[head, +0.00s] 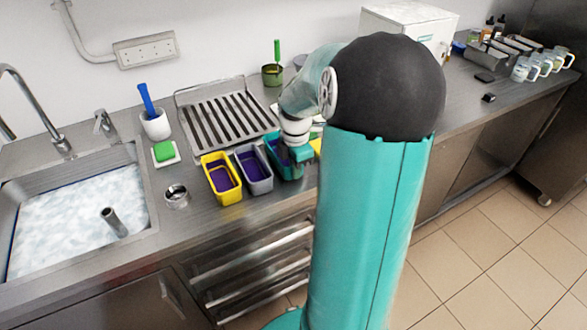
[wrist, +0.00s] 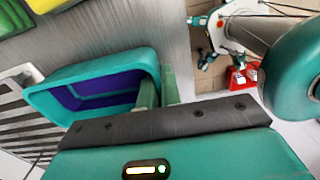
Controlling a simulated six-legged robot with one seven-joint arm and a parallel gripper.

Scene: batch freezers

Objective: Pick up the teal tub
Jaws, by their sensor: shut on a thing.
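The teal tub (head: 270,144) stands on the steel counter, right of a grey tub, partly hidden by my gripper in the head view. In the wrist view the teal tub (wrist: 70,80) shows its open top and purple inside. My gripper (wrist: 160,90) is shut on the tub's near wall, with one finger inside the rim and one outside. In the head view my gripper (head: 299,157) is at the tub's right side, and the fingertips are hard to make out.
A yellow tub (head: 208,188) and a grey tub (head: 263,184) stand close on the left. Another yellow item (head: 317,146) shows at the right, mostly behind my arm. A slotted drying rack (head: 205,112) lies behind. A small steel cup (head: 177,197) and the sink (head: 145,215) are further left.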

